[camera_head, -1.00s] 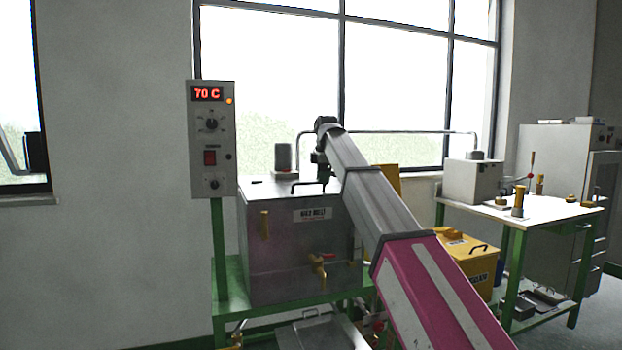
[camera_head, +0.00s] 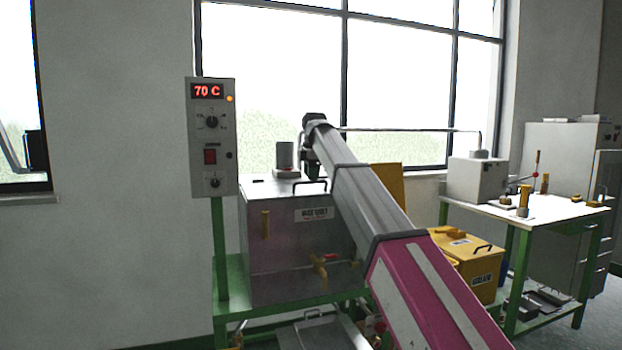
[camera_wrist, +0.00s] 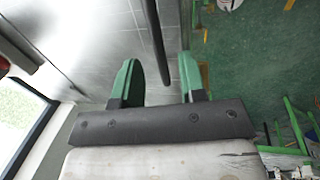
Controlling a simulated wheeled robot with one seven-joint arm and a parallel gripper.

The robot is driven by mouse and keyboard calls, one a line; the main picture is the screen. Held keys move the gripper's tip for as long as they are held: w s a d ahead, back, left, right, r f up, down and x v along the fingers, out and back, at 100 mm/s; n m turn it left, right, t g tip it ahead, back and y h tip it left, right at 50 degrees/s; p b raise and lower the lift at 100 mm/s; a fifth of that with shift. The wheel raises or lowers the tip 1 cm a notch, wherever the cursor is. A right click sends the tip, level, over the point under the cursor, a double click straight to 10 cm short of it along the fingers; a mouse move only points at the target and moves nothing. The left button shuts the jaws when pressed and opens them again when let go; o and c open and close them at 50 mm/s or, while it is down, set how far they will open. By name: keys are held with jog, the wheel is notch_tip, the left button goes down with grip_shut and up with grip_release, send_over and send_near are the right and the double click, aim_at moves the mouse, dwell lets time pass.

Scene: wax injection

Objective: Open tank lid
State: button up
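The grey metal tank (camera_head: 290,251) stands on a green frame below the window, with its lid (camera_head: 262,187) closed. The dark lid handle (camera_head: 310,187) rises from the lid's top and also shows in the wrist view (camera_wrist: 152,30) as a dark bar. My gripper (camera_wrist: 160,72) is open, with one green finger on each side of the bar in the picture. I see gaps between bar and fingers; I cannot tell how deep the bar sits between them. In the head view my wrist is just above the handle, and the fingers are hard to make out.
A control box (camera_head: 212,137) reading 70 C stands left of the tank. A grey cylinder (camera_head: 285,156) sits at the lid's back. A brass tap (camera_head: 320,266) sticks out in front. A yellow box (camera_head: 470,262) and a white-topped table (camera_head: 550,207) are to the right.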

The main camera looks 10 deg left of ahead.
jog(key=shift+w+a+f, duration=0.1)
jog(key=shift+w+f, duration=0.05)
jog(key=shift+f, duration=0.75)
